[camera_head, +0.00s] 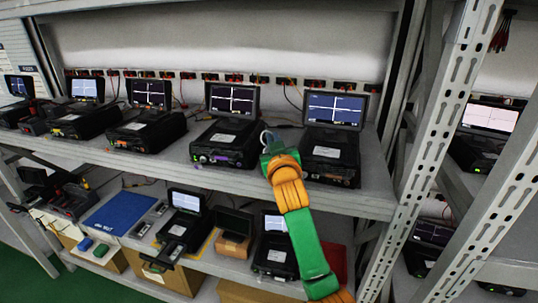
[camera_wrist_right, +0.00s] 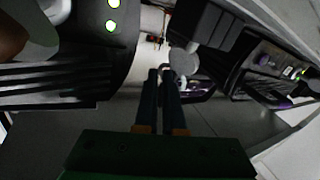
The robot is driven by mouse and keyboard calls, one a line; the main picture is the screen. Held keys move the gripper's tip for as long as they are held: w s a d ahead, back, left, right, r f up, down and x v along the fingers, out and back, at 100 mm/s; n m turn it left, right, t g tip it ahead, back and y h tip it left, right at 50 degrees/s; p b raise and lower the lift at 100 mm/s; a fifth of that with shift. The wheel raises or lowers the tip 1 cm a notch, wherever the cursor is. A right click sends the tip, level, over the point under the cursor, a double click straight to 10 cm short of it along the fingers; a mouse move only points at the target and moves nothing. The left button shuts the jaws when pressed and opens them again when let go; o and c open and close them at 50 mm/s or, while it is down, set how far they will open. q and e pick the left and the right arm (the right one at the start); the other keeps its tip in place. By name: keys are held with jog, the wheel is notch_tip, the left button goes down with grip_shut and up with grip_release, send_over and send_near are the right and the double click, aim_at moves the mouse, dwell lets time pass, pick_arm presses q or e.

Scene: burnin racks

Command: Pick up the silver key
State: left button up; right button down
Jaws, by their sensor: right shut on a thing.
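My right gripper (camera_head: 268,140) is between two black testers on the upper shelf, with its green and orange arm reaching in from below. In the wrist view its two dark fingers (camera_wrist_right: 160,74) are nearly together. A small pale grey piece with a round head (camera_wrist_right: 184,62) shows at the fingertips; it looks like the silver key, and the fingers are shut on it. Its lower part is hidden by the fingers. In the head view the gripper hides the key, and only a pale loop (camera_head: 264,134) shows there. My left gripper is not in view.
A tester (camera_head: 226,135) stands close left of the gripper and another (camera_head: 330,150) close right, so the gap is narrow. The shelf edge (camera_head: 215,176) runs below. A perforated upright (camera_head: 435,110) stands at right. A blue mat (camera_head: 118,211) lies on the lower shelf.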

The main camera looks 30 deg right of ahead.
jog(key=s+a+r+b, duration=0.4)
jog(key=a+r, duration=0.9)
jog(key=shift+a, duration=0.1)
dwell(0.3)
